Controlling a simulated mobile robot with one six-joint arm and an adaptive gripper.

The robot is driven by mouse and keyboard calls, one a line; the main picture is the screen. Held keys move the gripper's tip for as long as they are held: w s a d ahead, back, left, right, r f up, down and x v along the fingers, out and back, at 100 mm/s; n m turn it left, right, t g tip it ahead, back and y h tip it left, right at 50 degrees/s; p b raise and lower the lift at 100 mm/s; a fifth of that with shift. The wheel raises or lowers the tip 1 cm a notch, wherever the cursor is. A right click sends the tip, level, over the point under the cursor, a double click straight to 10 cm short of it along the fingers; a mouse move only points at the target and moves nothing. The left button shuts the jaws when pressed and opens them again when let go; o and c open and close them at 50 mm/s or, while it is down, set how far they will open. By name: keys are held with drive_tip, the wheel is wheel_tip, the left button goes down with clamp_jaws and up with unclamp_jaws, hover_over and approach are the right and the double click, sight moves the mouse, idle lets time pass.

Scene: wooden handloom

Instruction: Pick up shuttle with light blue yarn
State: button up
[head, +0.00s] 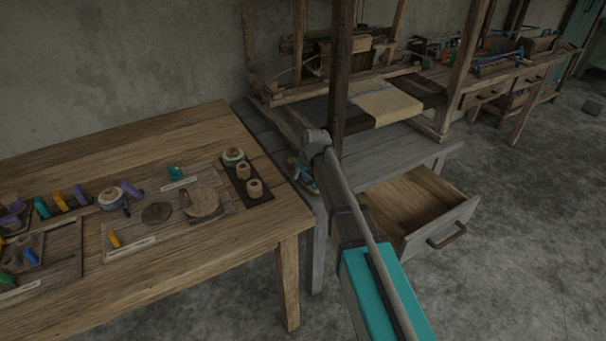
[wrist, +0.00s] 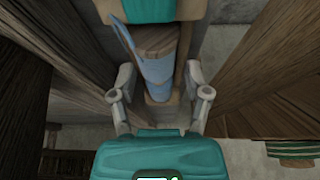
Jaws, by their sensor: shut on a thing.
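The shuttle with light blue yarn (wrist: 157,72) is in the middle of the wrist view, a wooden body with pale blue yarn wound along it. My gripper (wrist: 159,88) has one finger on each side of the shuttle and is shut on it.
The wooden table (head: 190,265) at left holds spools, yarn and small boards. A dark tray (head: 258,192) with several spools lies near its right end. The loom's dark post (head: 340,75) stands close to my arm. An open drawer (head: 415,205) juts out below the bench.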

drive_tip(key=shift+r+p, duration=1.3)
drive_tip(key=shift+r, duration=0.15)
drive_tip(key=s+d+r+p, duration=0.3)
drive_tip(key=s+r+p, duration=0.6)
drive_tip(key=s, duration=0.4)
drive_tip(key=shift+s+d+r+p, duration=0.2)
drive_tip(key=shift+s+r+p, duration=0.1)
drive_tip(key=shift+r+p, duration=0.1)
drive_tip(key=shift+s, duration=0.1)
